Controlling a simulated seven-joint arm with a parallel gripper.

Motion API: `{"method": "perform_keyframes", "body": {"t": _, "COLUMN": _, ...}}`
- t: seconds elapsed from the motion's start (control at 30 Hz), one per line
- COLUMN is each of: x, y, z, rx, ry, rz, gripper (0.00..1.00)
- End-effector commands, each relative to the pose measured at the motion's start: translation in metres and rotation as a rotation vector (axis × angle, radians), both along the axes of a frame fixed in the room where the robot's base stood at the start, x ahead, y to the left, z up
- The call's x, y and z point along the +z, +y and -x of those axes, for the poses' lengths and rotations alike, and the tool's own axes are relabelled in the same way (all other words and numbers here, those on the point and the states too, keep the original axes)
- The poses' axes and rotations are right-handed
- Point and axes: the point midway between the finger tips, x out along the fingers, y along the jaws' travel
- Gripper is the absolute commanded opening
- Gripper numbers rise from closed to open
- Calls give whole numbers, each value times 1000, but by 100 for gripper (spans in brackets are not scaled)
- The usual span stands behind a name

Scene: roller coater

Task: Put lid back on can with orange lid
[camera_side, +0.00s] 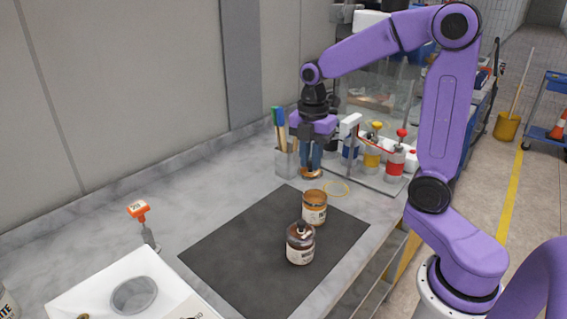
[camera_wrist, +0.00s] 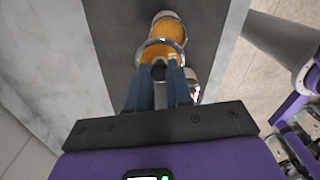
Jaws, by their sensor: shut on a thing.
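My gripper (camera_side: 311,160) points down with its blue fingers shut on a round orange lid (camera_side: 311,175) with a metal rim. In the wrist view the lid (camera_wrist: 160,50) is just beyond the fingertips (camera_wrist: 160,72), and its dark knob is between them. The can with the orange label (camera_side: 315,214) stands upright and open on the dark mat. The held lid is up off the mat, apart from this can. In the wrist view an orange round top (camera_wrist: 168,25), partly covered by the lid, looks like this can.
A can with a brown lid and knob (camera_side: 300,248) stands close in front of the open can on the dark mat (camera_side: 237,240). A pen holder (camera_side: 286,162), bottles (camera_side: 395,163) and a yellow ring (camera_side: 347,187) are behind. A white box (camera_side: 95,290) stands at front left.

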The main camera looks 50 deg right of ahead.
Motion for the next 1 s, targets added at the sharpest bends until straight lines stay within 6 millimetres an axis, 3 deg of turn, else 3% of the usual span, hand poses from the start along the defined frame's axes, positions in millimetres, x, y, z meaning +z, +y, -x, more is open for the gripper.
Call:
{"method": "perform_keyframes", "body": {"t": 0.13, "x": 2, "y": -8, "z": 12, "rx": 18, "ry": 0, "rz": 0, "gripper": 0}}
{"method": "perform_keyframes", "body": {"t": 0.33, "x": -5, "y": -9, "z": 14, "rx": 23, "ry": 4, "rz": 1, "gripper": 0}}
{"method": "perform_keyframes", "body": {"t": 1.0, "x": -56, "y": -8, "z": 13, "rx": 23, "ry": 2, "rz": 0, "gripper": 0}}
